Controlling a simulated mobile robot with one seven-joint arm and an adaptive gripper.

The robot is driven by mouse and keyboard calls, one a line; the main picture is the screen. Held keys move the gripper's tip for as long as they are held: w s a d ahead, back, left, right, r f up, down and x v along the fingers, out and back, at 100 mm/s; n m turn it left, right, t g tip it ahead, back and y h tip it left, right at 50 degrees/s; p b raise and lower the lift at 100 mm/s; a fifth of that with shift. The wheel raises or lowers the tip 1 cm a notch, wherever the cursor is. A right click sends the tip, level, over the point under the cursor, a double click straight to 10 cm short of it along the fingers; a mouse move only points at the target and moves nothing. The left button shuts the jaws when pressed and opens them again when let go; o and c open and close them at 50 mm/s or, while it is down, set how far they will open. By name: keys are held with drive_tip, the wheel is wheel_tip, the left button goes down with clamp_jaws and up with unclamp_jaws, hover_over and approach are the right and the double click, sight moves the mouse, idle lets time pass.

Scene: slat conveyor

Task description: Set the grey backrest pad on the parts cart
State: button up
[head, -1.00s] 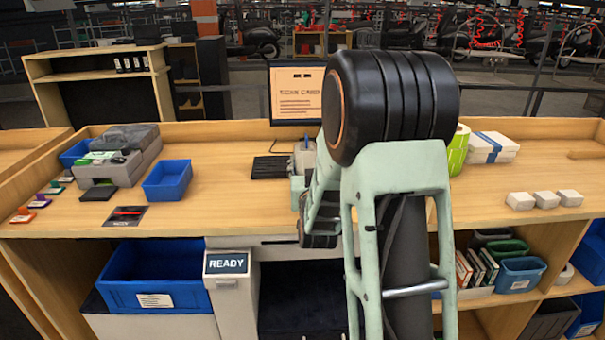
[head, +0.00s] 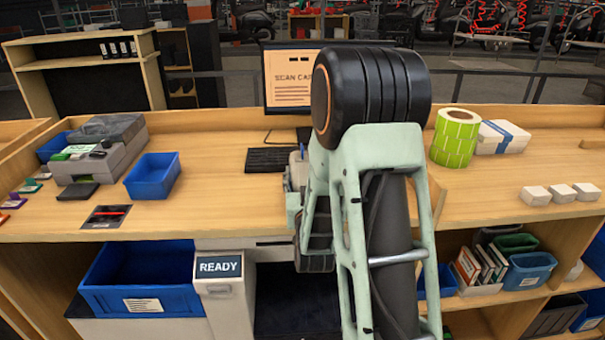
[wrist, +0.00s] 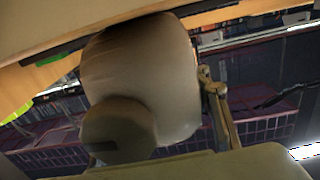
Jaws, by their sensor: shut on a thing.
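A rounded, pale grey-beige pad (wrist: 150,65) fills the middle of the wrist view, close to the camera; I take it to be the grey backrest pad. A darker round shape overlaps its lower left. One jointed finger of my gripper (wrist: 215,100) stands along its right side, shut on it. The other finger is hidden. In the head view my arm stands in the middle, and my gripper and the pad are not visible there. I see no parts cart in either view.
A wooden counter (head: 235,205) spans the head view. On it are a blue tray (head: 153,178), a monitor (head: 290,80), a keyboard (head: 270,160), a green roll (head: 455,138) and small white boxes (head: 560,193). Blue bins (head: 143,280) and shelves lie below.

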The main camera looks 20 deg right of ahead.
drive_tip(key=shift+s, duration=0.1)
drive_tip(key=shift+f, duration=0.1)
drive_tip(key=o, duration=1.1)
drive_tip(key=shift+o, duration=0.2)
